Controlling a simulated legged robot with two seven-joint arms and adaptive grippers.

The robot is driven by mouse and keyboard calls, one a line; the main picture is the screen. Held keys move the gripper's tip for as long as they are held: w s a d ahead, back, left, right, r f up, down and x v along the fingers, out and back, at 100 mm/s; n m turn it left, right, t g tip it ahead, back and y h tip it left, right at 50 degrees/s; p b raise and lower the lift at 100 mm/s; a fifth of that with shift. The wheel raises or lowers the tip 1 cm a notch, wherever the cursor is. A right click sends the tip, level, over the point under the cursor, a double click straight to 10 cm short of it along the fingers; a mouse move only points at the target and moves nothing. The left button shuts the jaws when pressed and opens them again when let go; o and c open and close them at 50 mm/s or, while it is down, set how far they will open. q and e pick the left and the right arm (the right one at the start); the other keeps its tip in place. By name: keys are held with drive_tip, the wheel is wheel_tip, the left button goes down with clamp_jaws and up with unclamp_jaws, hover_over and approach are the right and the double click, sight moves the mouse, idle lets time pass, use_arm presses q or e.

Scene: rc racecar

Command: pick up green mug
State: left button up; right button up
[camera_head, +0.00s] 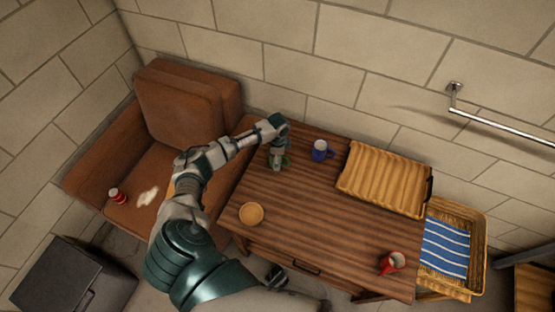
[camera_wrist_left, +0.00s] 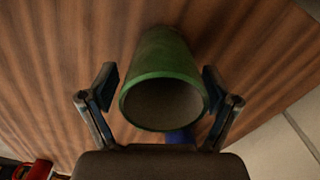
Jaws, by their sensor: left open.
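The green mug (camera_head: 279,163) stands on the wooden table near its far left corner, partly hidden by my left gripper (camera_head: 279,148). In the left wrist view the green mug (camera_wrist_left: 163,80) shows its open rim towards the camera. The two fingers of my left gripper (camera_wrist_left: 159,88) are spread on either side of it. The fingers look apart from the mug wall, though contact on the right side is hard to tell.
On the table (camera_head: 310,215) a blue mug (camera_head: 321,151) stands right of the green one. A brown armchair (camera_head: 185,105) stands left; a brick wall rises behind.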

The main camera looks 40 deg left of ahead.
use_arm(q)
drive_tip(key=shift+d+f, duration=0.45)
drive_tip(key=shift+f, duration=0.2)
drive_tip(key=shift+s+a+f, duration=0.1)
drive_tip(key=shift+a+f, duration=0.05)
drive_tip(key=shift+a, duration=0.3)
drive_tip(key=shift+a+f, duration=0.2)
drive_tip(key=shift+a, duration=0.25)
drive_tip(key=shift+c, duration=0.8)
drive_tip(key=shift+a+f, duration=0.1)
drive_tip(key=shift+a, duration=0.15)
drive_tip(key=c, duration=0.4)
drive_tip(key=shift+a, duration=0.1)
drive_tip(key=c, duration=0.4)
drive_tip(key=shift+d+r, duration=0.2)
drive_tip(key=shift+d, duration=0.75)
drive_tip(key=shift+c, duration=1)
drive_tip(key=shift+s+a, duration=0.1)
drive_tip(key=shift+a, duration=0.4)
